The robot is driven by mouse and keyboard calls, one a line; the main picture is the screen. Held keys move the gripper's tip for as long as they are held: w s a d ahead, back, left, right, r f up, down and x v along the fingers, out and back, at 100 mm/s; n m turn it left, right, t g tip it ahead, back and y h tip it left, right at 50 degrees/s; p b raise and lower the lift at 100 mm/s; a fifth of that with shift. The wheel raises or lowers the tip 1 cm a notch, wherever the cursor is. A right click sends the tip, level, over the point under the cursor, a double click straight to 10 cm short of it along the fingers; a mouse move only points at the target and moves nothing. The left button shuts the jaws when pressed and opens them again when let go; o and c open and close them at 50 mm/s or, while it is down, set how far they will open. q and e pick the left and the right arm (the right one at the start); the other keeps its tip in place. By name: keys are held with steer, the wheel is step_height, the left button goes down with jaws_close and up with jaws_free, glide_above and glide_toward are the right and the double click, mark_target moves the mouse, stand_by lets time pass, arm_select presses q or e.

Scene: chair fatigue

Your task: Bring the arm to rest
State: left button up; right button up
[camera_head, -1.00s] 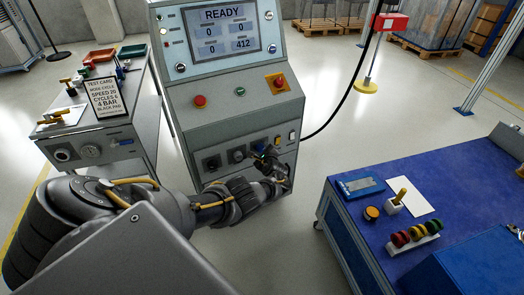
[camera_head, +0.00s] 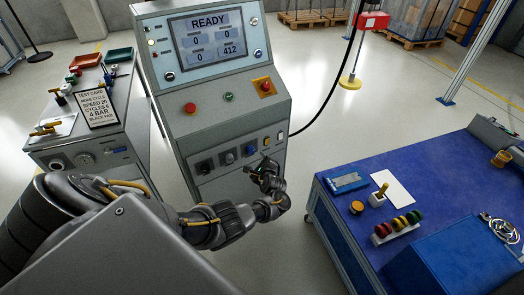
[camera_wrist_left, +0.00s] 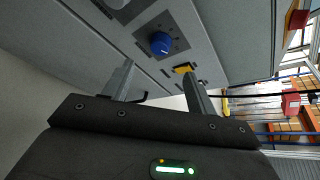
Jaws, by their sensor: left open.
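My left arm reaches in from the left in the head view. Its gripper (camera_head: 262,170) is in front of the lower right of the grey control console (camera_head: 185,126). In the left wrist view the gripper (camera_wrist_left: 160,88) is open, with two fingers apart and nothing between them. A blue knob (camera_wrist_left: 160,43) on the console's lower panel lies beyond the fingers, apart from them. The blue knob also shows in the head view (camera_head: 249,150). A yellow switch (camera_wrist_left: 183,68) sits beside it. My right gripper is not in view.
The console screen (camera_head: 208,37) reads READY. A blue-topped bench (camera_head: 440,170) stands on the right, with a row of coloured knobs (camera_head: 398,228) and a blue box. A side cabinet (camera_head: 85,150) with a test card (camera_head: 97,107) stands left. Open floor lies between console and bench.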

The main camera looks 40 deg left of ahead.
arm_select(q)
steer(key=w+d+f+n+t+h, duration=0.1)
steer(key=d+f+n+h, duration=0.35)
steer(key=f+n, duration=0.25)
steer(key=s+d+f+n+g+h, duration=0.1)
steer(key=s+d+f+n+h, duration=0.15)
steer(key=s+f, duration=0.45)
steer(key=s+d+f+n+g+h, duration=0.1)
steer(key=s+d+f, duration=0.3)
steer(key=s+f, duration=0.25)
steer(key=s+d+f+n+g+h, duration=0.1)
steer(key=s+d+f, duration=0.1)
steer(key=s+f, duration=0.5)
steer(key=s+d+f+n+g+h, duration=0.1)
steer(key=s+d+f+n+h, duration=0.15)
steer(key=s, duration=0.85)
steer(key=s+f+g, duration=0.2)
steer(key=s, duration=1)
steer(key=s+d+f+g, duration=0.1)
steer(key=s+f+g, duration=0.1)
steer(key=s, duration=1.1)
steer(key=shift+d+f, duration=0.2)
steer(key=shift+d, duration=0.05)
